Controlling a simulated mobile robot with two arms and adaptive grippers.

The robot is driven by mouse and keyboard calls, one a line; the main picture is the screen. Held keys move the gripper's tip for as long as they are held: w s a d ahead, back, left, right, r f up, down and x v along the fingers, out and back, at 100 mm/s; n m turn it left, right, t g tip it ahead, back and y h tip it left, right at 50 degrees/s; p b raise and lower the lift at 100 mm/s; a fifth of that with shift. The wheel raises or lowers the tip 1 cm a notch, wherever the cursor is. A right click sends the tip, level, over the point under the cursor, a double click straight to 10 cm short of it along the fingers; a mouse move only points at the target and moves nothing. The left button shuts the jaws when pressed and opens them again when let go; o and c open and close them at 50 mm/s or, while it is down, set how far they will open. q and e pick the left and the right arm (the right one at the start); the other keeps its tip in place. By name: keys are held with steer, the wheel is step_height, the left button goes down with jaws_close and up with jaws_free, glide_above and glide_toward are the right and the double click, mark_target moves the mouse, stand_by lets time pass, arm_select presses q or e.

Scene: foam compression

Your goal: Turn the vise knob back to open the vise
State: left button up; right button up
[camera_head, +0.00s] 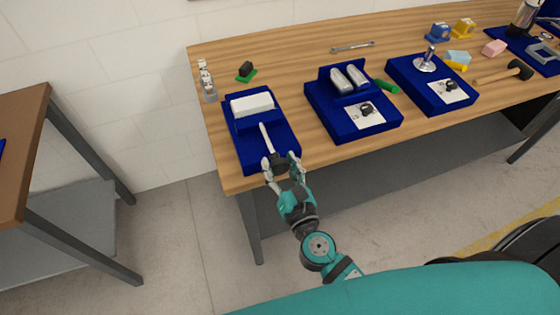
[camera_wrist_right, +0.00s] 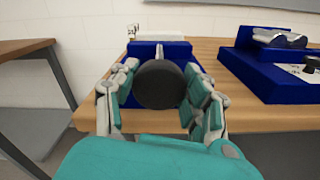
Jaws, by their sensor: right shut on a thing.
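The vise is a blue fixture (camera_head: 245,145) at the left front of the wooden table, with a white block (camera_head: 252,105) at its back and a light rod running forward to a dark round knob (camera_head: 279,167). In the right wrist view the black knob (camera_wrist_right: 159,85) sits face-on between the fingers. My right gripper (camera_head: 282,164) is shut on the knob at the table's front edge, one finger on each side. The rod behind the knob is mostly hidden in the wrist view. My left gripper is not in view.
A blue tray (camera_head: 318,113) with metal cylinders stands right of the vise, and another blue stand (camera_head: 405,76) lies beyond it. A small green-and-black part (camera_head: 246,71) lies behind the vise. A separate table (camera_head: 28,130) stands at left, with open floor between.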

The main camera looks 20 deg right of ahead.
steer(key=n+p, duration=0.2)
steer(key=n, duration=0.2)
steer(key=shift+r+n, duration=0.1)
steer(key=shift+n, duration=0.2)
steer(key=n+p, duration=0.3)
steer(key=n, duration=0.1)
steer(key=shift+a+n, duration=0.1)
steer(key=shift+n, duration=0.2)
steer(key=n+p, duration=0.3)
steer(key=n, duration=0.2)
steer(key=shift+f+n+p, duration=0.2)
steer(key=shift+n+p, duration=0.65)
steer(key=shift+n, duration=0.35)
steer(key=o, duration=1.2)
